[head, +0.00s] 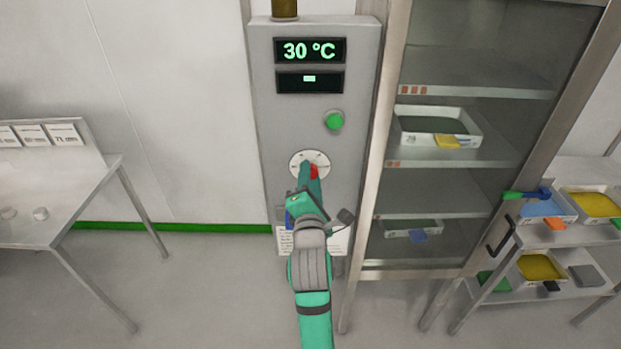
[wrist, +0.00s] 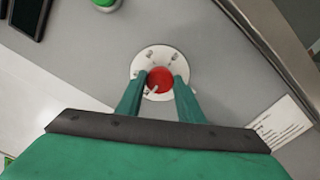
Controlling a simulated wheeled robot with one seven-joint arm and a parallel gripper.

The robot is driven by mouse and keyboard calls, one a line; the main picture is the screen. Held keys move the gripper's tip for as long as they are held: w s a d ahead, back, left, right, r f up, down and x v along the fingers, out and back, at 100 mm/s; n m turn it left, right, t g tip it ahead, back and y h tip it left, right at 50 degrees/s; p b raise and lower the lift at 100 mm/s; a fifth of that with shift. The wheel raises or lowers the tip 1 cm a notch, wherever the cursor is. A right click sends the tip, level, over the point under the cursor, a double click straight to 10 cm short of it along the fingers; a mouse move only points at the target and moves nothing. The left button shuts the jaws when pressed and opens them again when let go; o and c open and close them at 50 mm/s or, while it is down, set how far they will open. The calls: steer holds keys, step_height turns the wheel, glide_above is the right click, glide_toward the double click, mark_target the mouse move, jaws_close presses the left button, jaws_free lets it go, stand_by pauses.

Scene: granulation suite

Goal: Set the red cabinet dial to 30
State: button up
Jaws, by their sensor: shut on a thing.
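The red dial (wrist: 160,80) sits on a round white scale plate (wrist: 181,67) on the grey control panel. In the head view the red dial (head: 314,171) is mostly hidden behind my gripper (head: 311,172). In the wrist view the two green fingers of my gripper (wrist: 160,84) stand on either side of the dial and are shut on it. The upper display (head: 309,51) on the panel reads 30 °C. The scale's numbers are too small to read.
A green button (head: 334,121) sits above the dial. A lower display (head: 310,80) shows a short dash. A glass-fronted cabinet (head: 395,150) with trays stands right of the panel. A table (head: 70,200) is at left, a trolley (head: 560,245) at right.

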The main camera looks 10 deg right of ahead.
steer(key=o, duration=1.1)
steer(key=shift+c, duration=0.2)
steer(key=s+a, duration=0.1)
steer(key=s, duration=0.9)
steer(key=shift+s+a, duration=0.25)
steer(key=shift+s, duration=0.1)
steer(key=shift+f, duration=0.1)
